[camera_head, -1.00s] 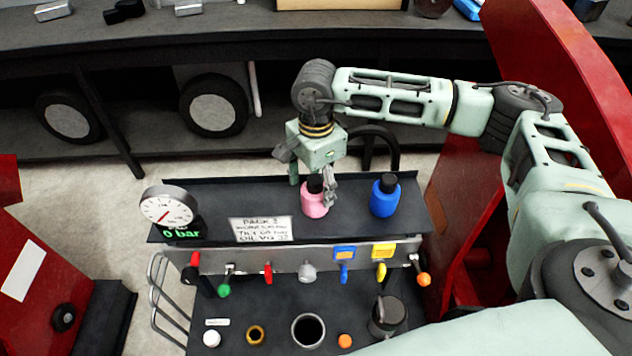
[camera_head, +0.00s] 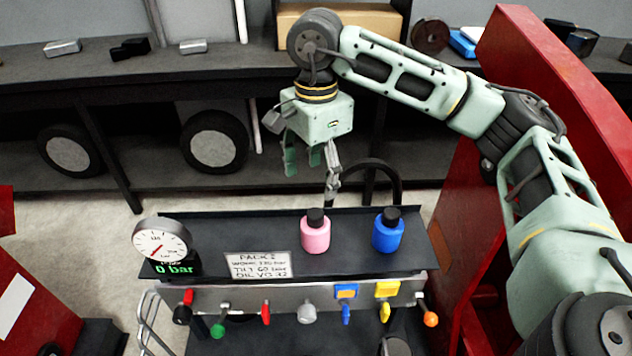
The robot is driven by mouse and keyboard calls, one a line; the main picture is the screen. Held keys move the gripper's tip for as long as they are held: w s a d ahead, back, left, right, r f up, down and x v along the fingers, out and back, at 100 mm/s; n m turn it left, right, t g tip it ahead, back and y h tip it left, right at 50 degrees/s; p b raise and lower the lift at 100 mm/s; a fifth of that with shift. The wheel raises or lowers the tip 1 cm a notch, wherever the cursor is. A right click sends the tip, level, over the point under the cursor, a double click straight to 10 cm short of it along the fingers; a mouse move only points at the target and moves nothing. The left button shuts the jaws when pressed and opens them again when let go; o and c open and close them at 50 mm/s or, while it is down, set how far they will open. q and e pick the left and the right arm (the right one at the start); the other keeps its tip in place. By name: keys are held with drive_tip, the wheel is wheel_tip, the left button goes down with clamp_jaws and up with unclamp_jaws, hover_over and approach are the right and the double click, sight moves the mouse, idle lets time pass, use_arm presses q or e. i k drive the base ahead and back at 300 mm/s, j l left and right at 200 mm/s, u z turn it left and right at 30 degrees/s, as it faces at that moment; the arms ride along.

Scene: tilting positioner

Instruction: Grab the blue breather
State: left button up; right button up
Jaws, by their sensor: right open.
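The blue breather (camera_head: 388,232) is a small blue bottle shape with a black cap. It stands upright on the dark shelf (camera_head: 220,231), toward its right end. A similar pink one (camera_head: 315,234) with a black cap stands upright to its left. My right gripper (camera_head: 311,178) hangs open and empty above and behind the shelf, up and to the left of the blue breather, touching neither bottle. My left gripper is not in view.
A pressure gauge (camera_head: 161,247) and a printed label (camera_head: 259,265) are at the shelf's left. Coloured levers and knobs line the panel (camera_head: 285,297) below. A black hoop (camera_head: 372,166) rises behind the blue breather. Red structures flank both sides.

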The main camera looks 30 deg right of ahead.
sight(388, 226)
drive_tip(key=z, duration=1.4)
